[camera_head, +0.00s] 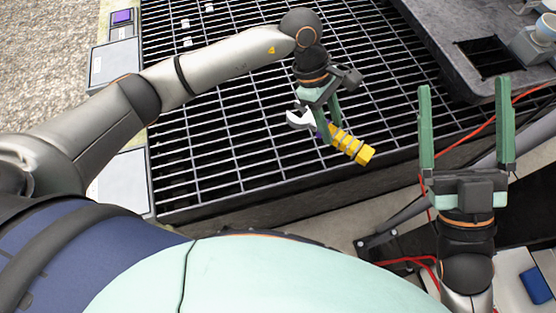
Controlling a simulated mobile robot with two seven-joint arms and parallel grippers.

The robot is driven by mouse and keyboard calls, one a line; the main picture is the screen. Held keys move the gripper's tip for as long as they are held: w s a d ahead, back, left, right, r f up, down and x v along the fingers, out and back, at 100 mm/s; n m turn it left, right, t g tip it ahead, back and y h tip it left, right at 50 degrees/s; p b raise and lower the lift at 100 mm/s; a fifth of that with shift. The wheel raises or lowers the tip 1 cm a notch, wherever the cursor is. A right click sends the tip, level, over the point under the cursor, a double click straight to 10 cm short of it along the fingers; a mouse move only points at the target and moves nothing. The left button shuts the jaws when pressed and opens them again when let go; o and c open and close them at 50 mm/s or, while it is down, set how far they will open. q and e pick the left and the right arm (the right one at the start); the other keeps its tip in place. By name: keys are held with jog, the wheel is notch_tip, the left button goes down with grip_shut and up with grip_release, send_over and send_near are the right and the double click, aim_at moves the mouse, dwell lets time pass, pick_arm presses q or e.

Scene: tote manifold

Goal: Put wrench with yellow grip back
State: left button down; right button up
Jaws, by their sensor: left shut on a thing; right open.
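The wrench with the yellow grip (352,146) shows near the front right part of the metal grating. Its silver open jaw (299,118) points left and its yellow handle points to the lower right. My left gripper (326,132) is shut on the wrench around its middle, where a bit of purple shows. I cannot tell how far the wrench is above the grating. My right gripper (466,125) is open and empty to the right of the wrench, with its two green fingers pointing away from me.
The dark grating (232,150) fills the middle, mostly clear, with several small pale pieces at its far left. A dark grey tote-like structure (432,35) stands at the upper right. A red cable (481,127) runs behind my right gripper. A blue item (537,285) lies at the lower right.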

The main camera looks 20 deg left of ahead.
pick_arm(q)
jog(key=shift+w+d+f+n+t+b, duration=0.15)
jog(key=shift+d+f+n+b, duration=0.25)
jog(key=shift+d, duration=0.1)
jog(key=shift+w+d+f+n+t+b, duration=0.15)
jog(key=shift+d+f+n+b, duration=0.15)
jog(key=shift+d+f, duration=0.15)
jog(key=a+f+b, duration=0.1)
jog(key=a+f, duration=0.1)
jog(key=a, duration=0.2)
jog(key=a+f, duration=0.3)
jog(key=a, duration=0.1)
jog(key=a+f+b, duration=0.1)
jog(key=a+f, duration=0.2)
jog(key=a, duration=0.1)
jog(key=shift+s+a+f+b, duration=0.1)
jog(key=shift+b, duration=0.2)
jog(key=shift+a+f, duration=0.6)
jog(key=shift+f, duration=0.05)
notch_tip(320, 180, down, 3)
jog(key=shift+a+f+b, duration=0.1)
jog(key=shift+f+b, duration=0.1)
jog(key=shift+b, duration=0.65)
pick_arm(e)
jog(key=s+y, duration=0.1)
jog(key=s+f+n+y, duration=0.1)
jog(key=s+a+f+n+y, duration=0.1)
jog(key=y, duration=0.1)
jog(key=shift+s, duration=0.1)
